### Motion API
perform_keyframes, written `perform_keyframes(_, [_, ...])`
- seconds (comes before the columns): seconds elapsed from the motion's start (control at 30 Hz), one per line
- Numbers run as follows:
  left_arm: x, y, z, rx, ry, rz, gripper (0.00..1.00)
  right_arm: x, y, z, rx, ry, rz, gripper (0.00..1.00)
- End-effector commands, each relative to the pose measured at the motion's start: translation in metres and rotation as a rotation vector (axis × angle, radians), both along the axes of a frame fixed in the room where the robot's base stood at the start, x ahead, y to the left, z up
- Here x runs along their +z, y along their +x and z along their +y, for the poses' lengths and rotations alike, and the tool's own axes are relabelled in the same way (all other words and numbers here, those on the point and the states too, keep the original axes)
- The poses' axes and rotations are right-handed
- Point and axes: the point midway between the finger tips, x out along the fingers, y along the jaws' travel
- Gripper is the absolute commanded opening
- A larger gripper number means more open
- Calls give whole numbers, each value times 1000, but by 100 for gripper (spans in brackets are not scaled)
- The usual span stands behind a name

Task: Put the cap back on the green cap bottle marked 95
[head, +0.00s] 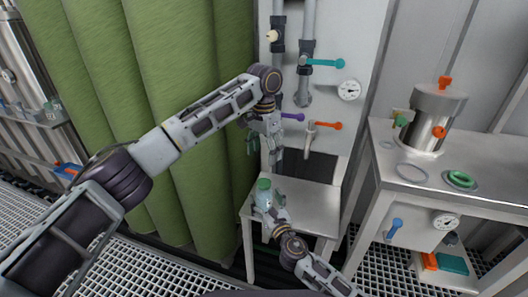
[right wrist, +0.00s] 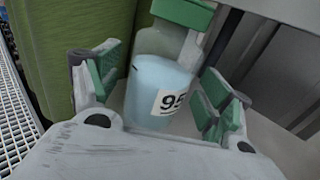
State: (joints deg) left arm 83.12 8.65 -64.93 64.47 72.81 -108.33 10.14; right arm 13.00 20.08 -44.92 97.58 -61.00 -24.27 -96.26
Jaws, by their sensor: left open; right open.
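The bottle marked 95 (right wrist: 158,85) is translucent with pale blue liquid and stands upright on the small steel table (head: 310,199). Its green cap (right wrist: 182,12) sits at the bottle's top; I cannot tell whether it is screwed tight. In the head view the bottle (head: 263,199) and the green cap (head: 264,184) show small. My right gripper (right wrist: 160,98) is open, its green-padded fingers either side of the bottle with visible gaps. My left gripper (head: 266,148) is open and empty, above the cap and apart from it, pointing down.
A valve panel (head: 350,115) with coloured handles and a gauge stands behind the small table. Tall green membrane vessels (head: 170,70) stand to the left. A larger steel bench (head: 405,170) at right carries a metal pot (head: 435,115) and a green ring (head: 461,180).

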Motion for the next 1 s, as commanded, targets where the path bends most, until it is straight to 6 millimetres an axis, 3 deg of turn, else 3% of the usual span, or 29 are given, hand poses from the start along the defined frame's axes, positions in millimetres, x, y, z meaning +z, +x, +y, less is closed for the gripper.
perform_keyframes(1.0, [0,0,0,0,0,0,68,0,-97,-36,0,1,1,79])
